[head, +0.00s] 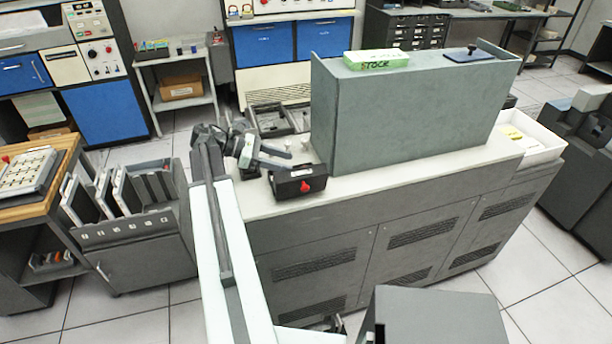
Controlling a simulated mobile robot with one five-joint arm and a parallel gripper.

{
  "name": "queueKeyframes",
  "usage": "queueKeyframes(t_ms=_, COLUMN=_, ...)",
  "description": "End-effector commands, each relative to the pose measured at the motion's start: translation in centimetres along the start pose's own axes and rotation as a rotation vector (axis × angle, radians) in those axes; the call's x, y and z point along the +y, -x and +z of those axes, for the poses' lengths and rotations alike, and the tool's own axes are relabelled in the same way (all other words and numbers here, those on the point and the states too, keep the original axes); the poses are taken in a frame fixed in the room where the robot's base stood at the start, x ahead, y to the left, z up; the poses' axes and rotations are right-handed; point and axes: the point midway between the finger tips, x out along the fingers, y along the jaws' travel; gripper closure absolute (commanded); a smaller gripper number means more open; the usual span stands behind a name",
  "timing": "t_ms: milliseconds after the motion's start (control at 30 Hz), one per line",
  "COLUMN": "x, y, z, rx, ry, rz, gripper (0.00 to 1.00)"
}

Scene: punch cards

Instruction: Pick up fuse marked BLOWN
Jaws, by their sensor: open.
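No fuse and no BLOWN label can be made out at this size. My gripper (276,158) is open over the left end of the cream machine top, its fingers pointing right. Nothing shows between its fingers. Small pale pieces (305,144) stand just beyond the fingertips, near the tall grey panel; I cannot tell what they are. A dark tray with compartments (271,122) lies behind my gripper, and its contents are unclear. My arm hides part of the machine's left end.
A black box with a red knob (298,184) sits on the machine top (400,172) close below my gripper. A tall grey housing (410,115) rises to the right, carrying a green STOCK card block (376,60). A white bin (537,142) is at the right end.

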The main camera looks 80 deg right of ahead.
Motion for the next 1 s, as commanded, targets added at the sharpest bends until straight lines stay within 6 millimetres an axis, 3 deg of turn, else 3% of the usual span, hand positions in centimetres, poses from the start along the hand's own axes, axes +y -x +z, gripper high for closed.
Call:
queueKeyframes(t_ms=267, x=0.0, y=-2.1, z=-0.4, rx=0.001, ry=-0.001, rz=0.0, gripper=0.52)
queueKeyframes(t_ms=500, x=0.2, y=-6.0, z=-0.6, rx=0.002, ry=-0.002, rz=-0.001, gripper=0.52)
queueKeyframes(t_ms=700, x=0.3, y=-6.2, z=-0.3, rx=0.002, ry=-0.001, rz=0.001, gripper=0.52)
queueKeyframes(t_ms=733, x=0.3, y=-6.1, z=-0.3, rx=0.002, ry=-0.001, rz=0.001, gripper=0.54)
queueKeyframes(t_ms=900, x=0.3, y=-6.1, z=-0.3, rx=0.002, ry=-0.001, rz=0.001, gripper=1.0)
queueKeyframes(t_ms=1000, x=0.3, y=-6.2, z=-0.3, rx=0.002, ry=-0.002, rz=0.001, gripper=1.0)
